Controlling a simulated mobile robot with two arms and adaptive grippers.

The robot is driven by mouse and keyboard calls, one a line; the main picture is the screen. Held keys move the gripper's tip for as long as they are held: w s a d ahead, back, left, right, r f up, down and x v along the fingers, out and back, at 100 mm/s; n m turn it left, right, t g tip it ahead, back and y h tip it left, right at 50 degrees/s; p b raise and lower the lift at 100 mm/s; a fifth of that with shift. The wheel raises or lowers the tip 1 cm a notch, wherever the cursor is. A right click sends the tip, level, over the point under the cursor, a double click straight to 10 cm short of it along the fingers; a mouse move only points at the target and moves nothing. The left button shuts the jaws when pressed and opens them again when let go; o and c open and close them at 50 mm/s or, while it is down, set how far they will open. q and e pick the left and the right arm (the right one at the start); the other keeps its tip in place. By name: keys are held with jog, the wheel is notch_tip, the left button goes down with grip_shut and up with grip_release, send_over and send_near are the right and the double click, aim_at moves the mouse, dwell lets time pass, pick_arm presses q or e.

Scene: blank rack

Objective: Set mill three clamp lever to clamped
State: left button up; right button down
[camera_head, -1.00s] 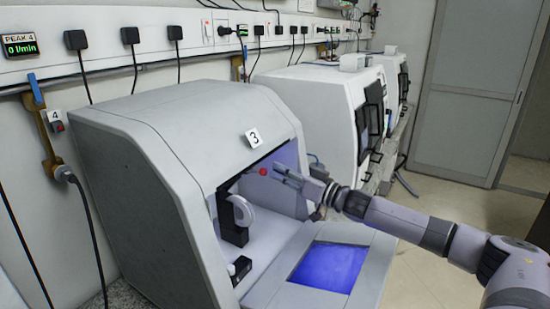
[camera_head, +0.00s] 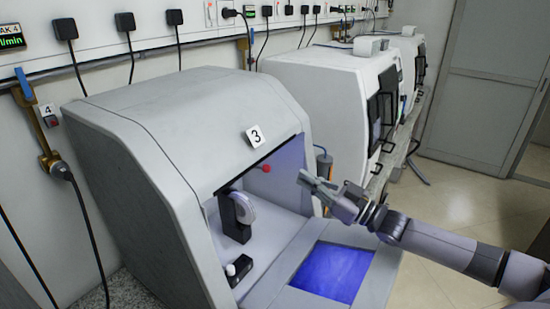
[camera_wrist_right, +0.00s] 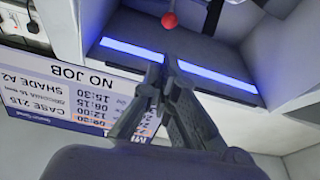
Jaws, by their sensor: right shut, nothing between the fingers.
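Mill three (camera_head: 140,130) is the large grey machine marked with a "3" label (camera_head: 254,137), and its front is open. A clamp lever with a red ball knob (camera_head: 266,168) sticks out inside the opening, under the upper edge. The red knob also shows at the top of the right wrist view (camera_wrist_right: 169,20). My right gripper (camera_head: 304,180) is shut and empty, to the right of the knob and apart from it. In the right wrist view my gripper's fingers (camera_wrist_right: 163,68) are together, below the knob. My left gripper is not in view.
Inside the mill stand a black holder with a pale ring (camera_head: 242,208) and a small black block (camera_head: 238,268). The lowered door (camera_head: 375,275) has a blue window. In the wrist view a screen (camera_wrist_right: 70,100) reads "NO JOB". More mills (camera_head: 310,85) stand behind.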

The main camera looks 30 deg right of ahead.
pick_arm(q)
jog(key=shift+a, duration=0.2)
pick_arm(e)
jog(key=shift+w+a, duration=0.1)
